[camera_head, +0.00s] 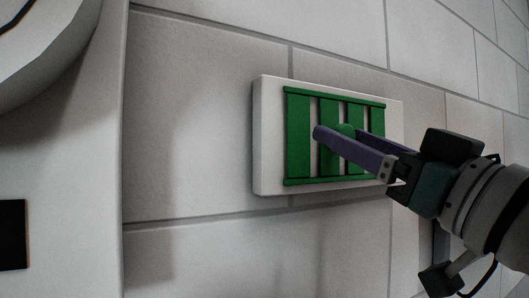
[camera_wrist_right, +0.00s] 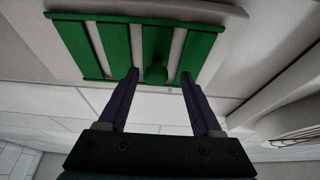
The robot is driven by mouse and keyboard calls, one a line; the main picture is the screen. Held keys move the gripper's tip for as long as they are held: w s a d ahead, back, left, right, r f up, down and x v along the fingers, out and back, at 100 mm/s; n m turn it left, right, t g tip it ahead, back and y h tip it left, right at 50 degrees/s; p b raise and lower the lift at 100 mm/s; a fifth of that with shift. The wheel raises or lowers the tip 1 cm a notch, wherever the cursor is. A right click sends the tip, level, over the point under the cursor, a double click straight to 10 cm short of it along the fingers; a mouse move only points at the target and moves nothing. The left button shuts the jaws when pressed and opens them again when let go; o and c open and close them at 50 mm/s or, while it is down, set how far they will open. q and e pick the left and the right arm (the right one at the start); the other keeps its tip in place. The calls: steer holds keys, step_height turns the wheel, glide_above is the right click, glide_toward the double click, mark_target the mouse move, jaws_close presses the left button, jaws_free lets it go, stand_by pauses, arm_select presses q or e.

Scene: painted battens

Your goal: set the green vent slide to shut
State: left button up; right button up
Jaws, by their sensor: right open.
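The green vent slide (camera_head: 299,135) has upright green slats with pale gaps between them and sits on a white plate (camera_head: 268,140) on the wall. A green knob (camera_head: 346,130) stands out from it, partly hidden behind my purple fingers. My right gripper (camera_head: 337,136) is open in front of the vent. In the right wrist view the vent slide (camera_wrist_right: 80,45) is ahead, and the knob (camera_wrist_right: 155,73) lies between the two spread fingertips of my right gripper (camera_wrist_right: 160,80). I cannot tell whether the fingers touch it. My left gripper is not in view.
The wall (camera_head: 200,110) is of pale blocks. A white panel (camera_head: 65,150) with a large round part (camera_head: 40,55) and a dark opening (camera_head: 12,235) stands at the left. In the right wrist view a white rounded body (camera_wrist_right: 285,105) lies to the right.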

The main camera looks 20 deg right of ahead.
steer(key=v, duration=0.9)
steer(key=shift+s, duration=0.25)
